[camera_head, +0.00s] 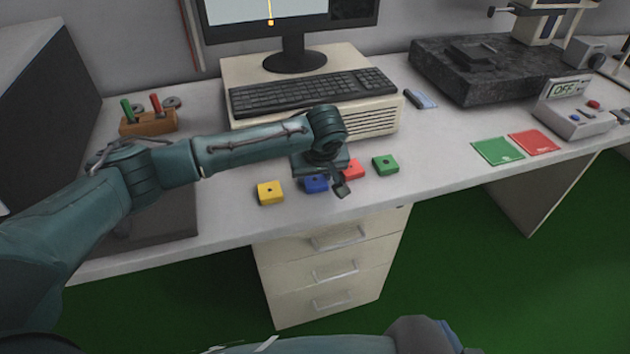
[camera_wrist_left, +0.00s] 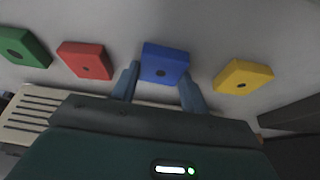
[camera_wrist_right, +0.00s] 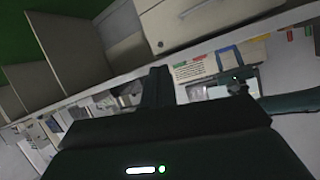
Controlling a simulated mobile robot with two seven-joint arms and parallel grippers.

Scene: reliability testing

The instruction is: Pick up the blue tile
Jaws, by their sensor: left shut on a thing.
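The blue tile (camera_head: 315,184) lies in a row of small square tiles near the front edge of the desk, partly covered by my left gripper (camera_head: 328,180) in the head view.
A yellow tile (camera_head: 270,192) lies left of the blue one; a red tile (camera_head: 352,169) and a green tile (camera_head: 385,164) lie to its right. A keyboard (camera_head: 310,92) is behind. Green and red mats (camera_head: 497,150) lie at the right. The desk between has free room.

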